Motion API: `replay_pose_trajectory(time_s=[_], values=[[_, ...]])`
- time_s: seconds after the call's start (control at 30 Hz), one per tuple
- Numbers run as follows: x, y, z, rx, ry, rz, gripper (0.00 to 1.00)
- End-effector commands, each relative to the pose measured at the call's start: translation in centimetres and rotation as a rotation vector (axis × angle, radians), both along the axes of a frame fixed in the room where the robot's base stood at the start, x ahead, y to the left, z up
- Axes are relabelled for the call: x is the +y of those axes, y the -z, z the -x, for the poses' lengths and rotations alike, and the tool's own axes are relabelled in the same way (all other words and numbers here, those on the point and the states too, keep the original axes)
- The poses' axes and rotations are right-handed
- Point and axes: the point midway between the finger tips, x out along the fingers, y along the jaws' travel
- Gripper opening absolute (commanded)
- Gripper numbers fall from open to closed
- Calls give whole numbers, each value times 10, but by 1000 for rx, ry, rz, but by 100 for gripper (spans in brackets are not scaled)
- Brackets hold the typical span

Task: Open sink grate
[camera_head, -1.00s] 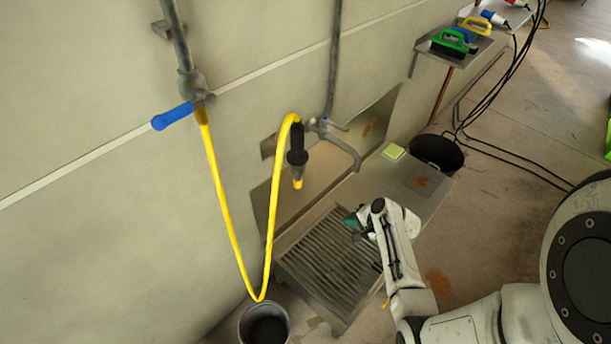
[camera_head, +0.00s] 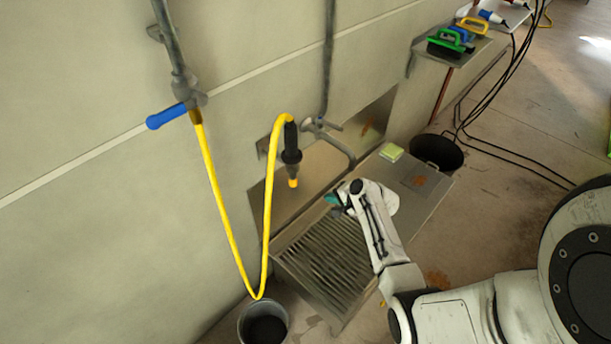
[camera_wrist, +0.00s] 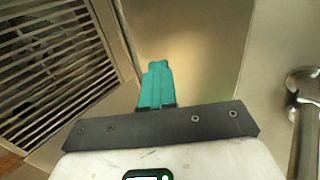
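The sink grate (camera_head: 322,258) is a panel of parallel metal bars at the front of the steel sink. It also shows at the upper left of the wrist view (camera_wrist: 45,75), with dark gaps between the bars. I cannot tell whether it is raised at any edge. My gripper (camera_head: 333,200) is over the steel surface beyond the grate's far edge, near the wall. In the wrist view its teal fingers (camera_wrist: 155,84) are together with nothing visible between them. They are over plain metal to the right of the grate, apart from the bars.
A tap (camera_head: 325,128) projects from the wall behind my gripper. A yellow hose (camera_head: 222,205) hangs with a black nozzle (camera_head: 291,150). A bucket (camera_head: 262,322) stands left of the sink. A sponge (camera_head: 391,151) lies on the steel counter (camera_head: 425,200).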

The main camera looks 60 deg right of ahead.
Motion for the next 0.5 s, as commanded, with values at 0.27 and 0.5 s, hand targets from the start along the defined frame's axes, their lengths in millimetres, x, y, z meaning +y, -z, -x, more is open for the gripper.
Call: replay_pose_trajectory(time_s=[0.27,0.5], values=[[-6,-5,-24,-25,-1,7,0],[-11,-9,-45,-46,-1,12,0]])
